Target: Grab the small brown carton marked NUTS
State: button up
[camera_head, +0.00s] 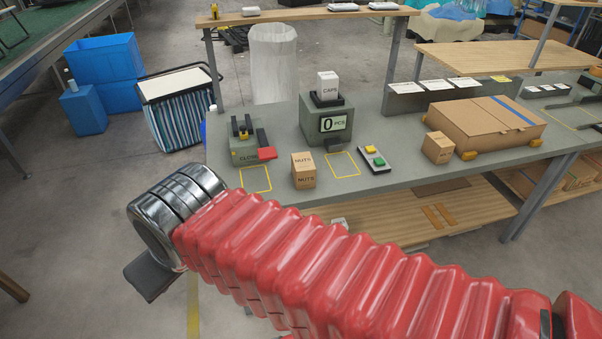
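A small brown carton marked NUTS (303,171) stands upright on the grey workbench (400,179), near its front edge, between two yellow outlined squares. A second small brown carton (438,147) stands further right; its marking is too small to read surely. My red arm crosses the foreground. My gripper (152,277) is at its left end, off the bench, to the left of and apart from the NUTS carton. Only a dark finger-like part shows below the metal wrist, so its opening is hidden.
A grey counter box (327,126) showing 0 PCS carries a white CAPS box (327,85). A device with a red part (266,153) stands left of the carton, a button panel (374,160) right. A large cardboard box (485,125) lies further right. A shelf (310,12) spans above.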

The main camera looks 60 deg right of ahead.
aim_at(304, 168)
jog(key=z, duration=0.1)
jog(key=i, duration=1)
jog(key=u, duration=0.1)
